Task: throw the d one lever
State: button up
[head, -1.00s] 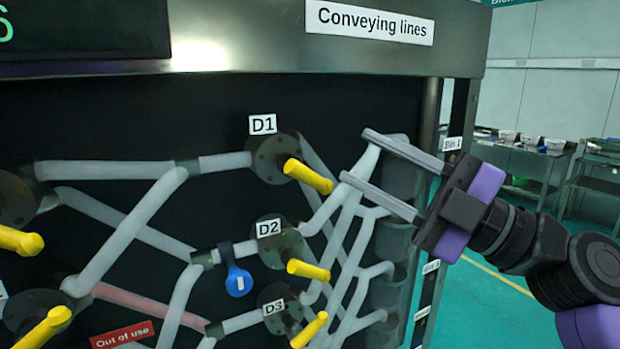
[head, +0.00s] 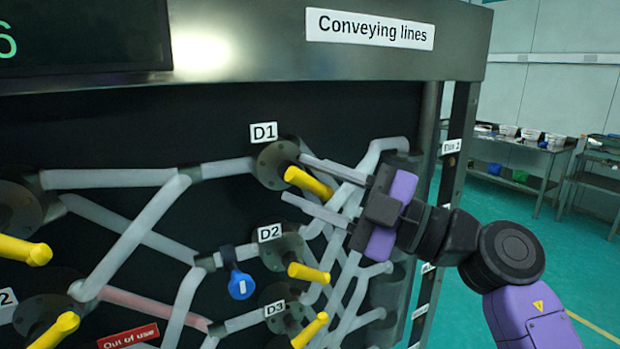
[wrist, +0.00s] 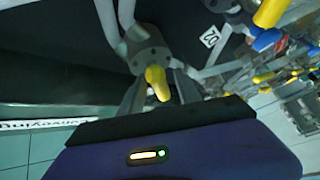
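The D1 lever (head: 308,182) is a yellow handle on a dark round hub, under the white D1 label (head: 264,132). It slants down to the right in the head view. My gripper (head: 292,177) comes from the right with its two fingers apart, one above and one below the handle in that view. In the wrist view the yellow handle (wrist: 157,82) shows between the two grey fingers, near their tips. The fingers look open, with no clear contact on the handle.
A red "Out of use" sign (head: 128,336) is at lower left. The panel's right post (head: 430,190) stands behind my arm.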

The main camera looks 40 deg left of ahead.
jog(key=shift+a, duration=0.1)
jog(key=shift+s+f, duration=0.1)
grip_shut()
